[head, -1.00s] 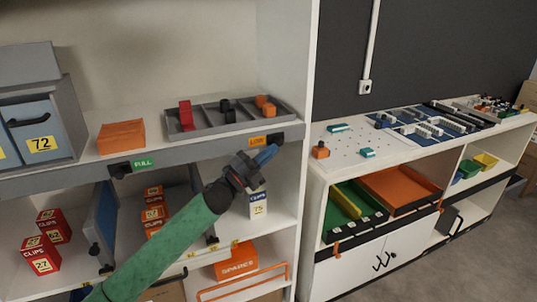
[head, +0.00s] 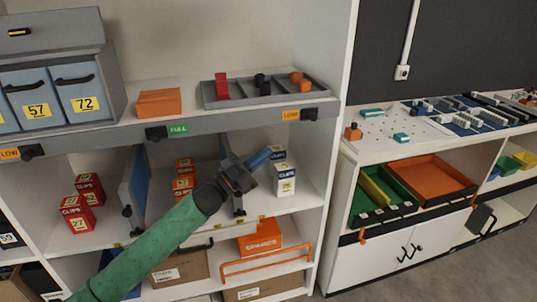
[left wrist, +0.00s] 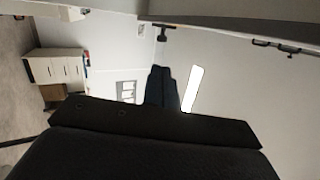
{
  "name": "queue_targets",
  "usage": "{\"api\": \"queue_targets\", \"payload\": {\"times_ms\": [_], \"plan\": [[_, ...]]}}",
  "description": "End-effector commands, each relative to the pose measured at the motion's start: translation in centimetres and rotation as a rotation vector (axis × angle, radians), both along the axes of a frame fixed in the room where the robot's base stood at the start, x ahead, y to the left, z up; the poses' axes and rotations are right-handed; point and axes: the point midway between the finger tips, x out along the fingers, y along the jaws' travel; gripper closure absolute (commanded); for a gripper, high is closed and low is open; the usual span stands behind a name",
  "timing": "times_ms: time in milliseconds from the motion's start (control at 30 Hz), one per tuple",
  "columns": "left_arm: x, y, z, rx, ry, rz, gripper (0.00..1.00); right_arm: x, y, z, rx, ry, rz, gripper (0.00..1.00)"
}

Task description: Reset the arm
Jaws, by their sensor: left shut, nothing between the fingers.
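My left arm comes in from the lower left in the head view, with a green sleeve. Its left gripper (head: 262,157) is in front of the middle shelf opening, with its blue fingers pointing up and right. The fingers are shut and empty. In the left wrist view the dark fingers (left wrist: 162,88) show close together, with pale wall and a bright light strip beyond. My right gripper is in neither view.
White-and-blue clips boxes (head: 284,178) stand just right of the gripper. Red clips boxes (head: 77,214) stand left. An orange spares box (head: 261,238) is below.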

Motion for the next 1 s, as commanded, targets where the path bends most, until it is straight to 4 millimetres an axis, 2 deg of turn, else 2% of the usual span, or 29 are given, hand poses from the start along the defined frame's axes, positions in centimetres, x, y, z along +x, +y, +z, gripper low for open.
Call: {"api": "queue_targets", "payload": {"times_ms": [333,467,700,867,1000], "plan": [[0.0,0.0,0.0,-0.006,0.011,-0.004,1.00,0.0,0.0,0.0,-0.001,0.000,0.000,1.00],[1.3,0.6,-0.5,-0.017,0.076,0.050,1.00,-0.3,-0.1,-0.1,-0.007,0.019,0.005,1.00],[5.4,3.7,-2.4,-0.083,0.330,0.280,1.00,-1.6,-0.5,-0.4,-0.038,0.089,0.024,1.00],[6.7,6.5,-2.8,-0.152,0.505,0.447,1.00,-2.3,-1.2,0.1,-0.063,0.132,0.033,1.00],[6.7,8.7,-2.5,-0.235,0.655,0.576,1.00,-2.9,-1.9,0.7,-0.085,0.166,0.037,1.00]]}}
